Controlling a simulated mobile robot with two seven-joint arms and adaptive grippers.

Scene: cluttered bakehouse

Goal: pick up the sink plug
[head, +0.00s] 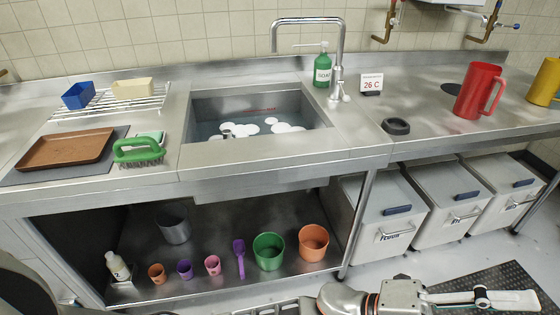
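A black round piece (396,126) with a raised rim and a hollow-looking top lies on the steel counter, right of the sink and in front of the temperature sign. It looks like the sink plug and nothing touches it. The sink (215,105) holds bluish water with several white round pieces, and a small dark-topped item stands among them. Its bottom is hidden. One of my arms, grey with orange rings, crosses the bottom edge right of centre, well below and in front of the counter. Its fingertips are not clear, and I see nothing certain held. My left gripper is not in view.
A tall tap (340,50) and a green soap bottle (322,66) stand behind the sink. A red jug (477,92) stands right of the plug. A green brush (138,151) and brown tray (68,149) lie left. Pots and bins are below. Counter around the plug is clear.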

